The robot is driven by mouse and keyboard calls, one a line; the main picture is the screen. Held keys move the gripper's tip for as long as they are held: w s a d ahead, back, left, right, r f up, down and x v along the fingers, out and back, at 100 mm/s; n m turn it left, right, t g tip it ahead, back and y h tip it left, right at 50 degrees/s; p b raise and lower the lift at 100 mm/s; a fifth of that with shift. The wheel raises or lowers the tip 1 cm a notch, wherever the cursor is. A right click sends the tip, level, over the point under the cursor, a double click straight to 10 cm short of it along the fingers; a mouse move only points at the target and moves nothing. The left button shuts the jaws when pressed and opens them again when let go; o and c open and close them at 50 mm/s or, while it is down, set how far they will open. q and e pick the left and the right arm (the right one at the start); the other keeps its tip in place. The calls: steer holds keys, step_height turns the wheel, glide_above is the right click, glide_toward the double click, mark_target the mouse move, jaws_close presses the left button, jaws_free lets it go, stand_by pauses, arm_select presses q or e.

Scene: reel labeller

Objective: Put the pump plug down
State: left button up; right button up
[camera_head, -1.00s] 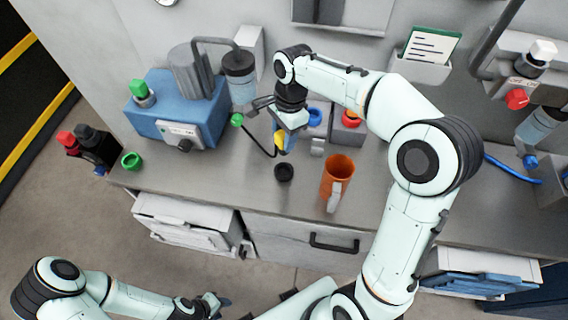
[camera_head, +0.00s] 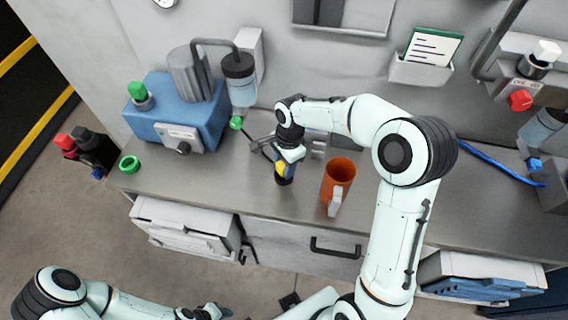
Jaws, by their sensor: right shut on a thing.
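My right gripper (camera_head: 288,160) is over the bench, pointing down, with its jaws shut on the pump plug (camera_head: 281,169). Only a yellow part of the plug shows, with blue next to it; the fingers hide the rest. The plug is right over the small black round holder (camera_head: 286,181) on the bench; I cannot tell whether it sits in it. A dark cable runs from the pump side toward the plug. The blue pump unit (camera_head: 172,118) stands at the left. My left gripper (camera_head: 208,312) is low at the bottom edge, its jaws unclear.
An orange mug (camera_head: 337,178) stands close right of my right gripper. A green ring (camera_head: 130,162) lies at the bench's left end. My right arm covers the sockets behind. Bare bench (camera_head: 235,182) lies left of the gripper.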

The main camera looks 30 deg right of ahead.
steer(key=shift+f, duration=0.2)
steer(key=o, duration=1.2)
steer(key=shift+c, duration=0.2)
arm_select(q)
steer(key=shift+s+f, duration=0.1)
arm_select(e)
steer(key=shift+r, duration=0.15)
steer(key=shift+r, duration=0.3)
arm_select(q)
steer(key=shift+w+r+p, duration=0.65)
steer(key=shift+w+r, duration=0.15)
steer(key=shift+r, duration=0.2)
arm_select(e)
step_height(320, 180, up, 12)
steer(key=d, duration=0.1)
steer(key=shift+d+f, duration=0.25)
